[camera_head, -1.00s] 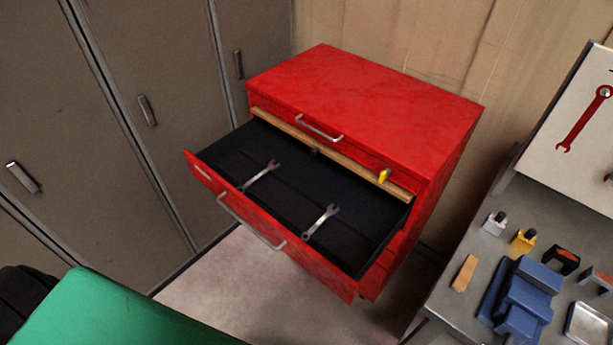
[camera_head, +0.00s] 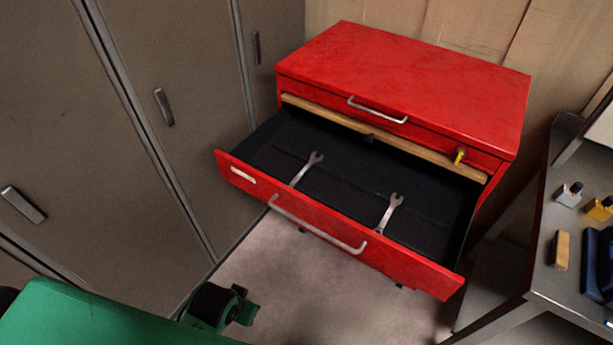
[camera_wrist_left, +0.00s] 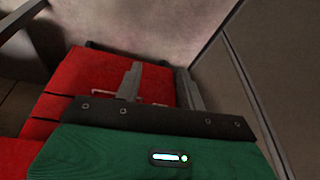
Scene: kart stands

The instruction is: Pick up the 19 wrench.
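Two silver wrenches lie in the open drawer (camera_head: 345,235) of the red cabinet: a left wrench (camera_head: 305,170) and a right wrench (camera_head: 388,213). Both lie slanted on the black lining, apart from each other. No size marks can be read, so I cannot tell which is the 19. In the left wrist view my left gripper (camera_wrist_left: 160,85) has its two fingers apart with nothing between them. The red cabinet shows beyond it in that view. The left gripper's fingers do not show in the head view. My right gripper is in neither view.
The red cabinet (camera_head: 410,65) stands by the wooden wall. Grey lockers (camera_head: 165,60) line the left side. A grey workbench (camera_head: 545,275) at the right bears a wooden block (camera_head: 561,250) and other small items. Floor (camera_head: 275,290) is clear before the drawer.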

